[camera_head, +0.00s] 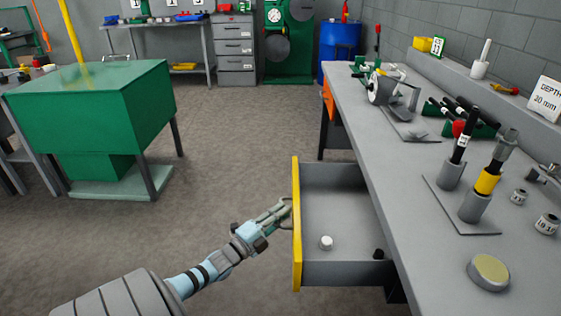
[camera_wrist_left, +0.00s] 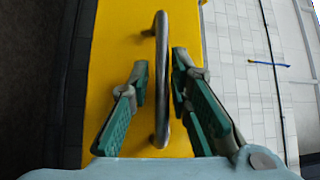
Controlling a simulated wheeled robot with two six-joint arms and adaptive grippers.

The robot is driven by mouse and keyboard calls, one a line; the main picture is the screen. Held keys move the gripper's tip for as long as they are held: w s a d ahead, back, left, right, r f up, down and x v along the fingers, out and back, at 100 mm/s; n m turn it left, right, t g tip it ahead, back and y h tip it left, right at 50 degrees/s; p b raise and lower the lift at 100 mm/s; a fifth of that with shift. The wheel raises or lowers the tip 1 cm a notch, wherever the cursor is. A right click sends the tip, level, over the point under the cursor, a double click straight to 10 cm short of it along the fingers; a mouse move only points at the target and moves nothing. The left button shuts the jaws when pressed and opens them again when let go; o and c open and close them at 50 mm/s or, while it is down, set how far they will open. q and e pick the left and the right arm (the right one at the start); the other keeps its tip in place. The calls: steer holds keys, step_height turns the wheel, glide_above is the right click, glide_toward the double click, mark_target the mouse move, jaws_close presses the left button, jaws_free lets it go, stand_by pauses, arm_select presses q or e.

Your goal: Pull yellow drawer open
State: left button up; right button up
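The yellow-fronted drawer (camera_head: 296,250) stands pulled out from the right-hand workbench, with its grey inside showing. Its yellow front also fills the middle of the left wrist view (camera_wrist_left: 115,45). A grey metal bar handle (camera_wrist_left: 162,75) runs upright across that front. My left gripper (camera_head: 282,210) is at the handle, reaching in from the left. In the left wrist view, the green-padded fingers of my left gripper (camera_wrist_left: 161,85) stand on either side of the handle, with gaps showing, the right finger closer. My right gripper is not in view.
A small white piece (camera_head: 326,242) and a black piece (camera_head: 378,254) lie in the drawer. The grey workbench (camera_head: 420,220) holds tools in holders along the right. A green table (camera_head: 95,110) stands at the left. The floor between is clear.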

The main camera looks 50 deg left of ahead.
arm_select(q)
steer(key=shift+o, duration=0.5)
steer(key=s+f, duration=0.1)
steer(key=s, duration=1)
steer(key=shift+s+d+f, duration=0.15)
steer(key=shift+s+f, duration=0.1)
steer(key=shift+s, duration=0.15)
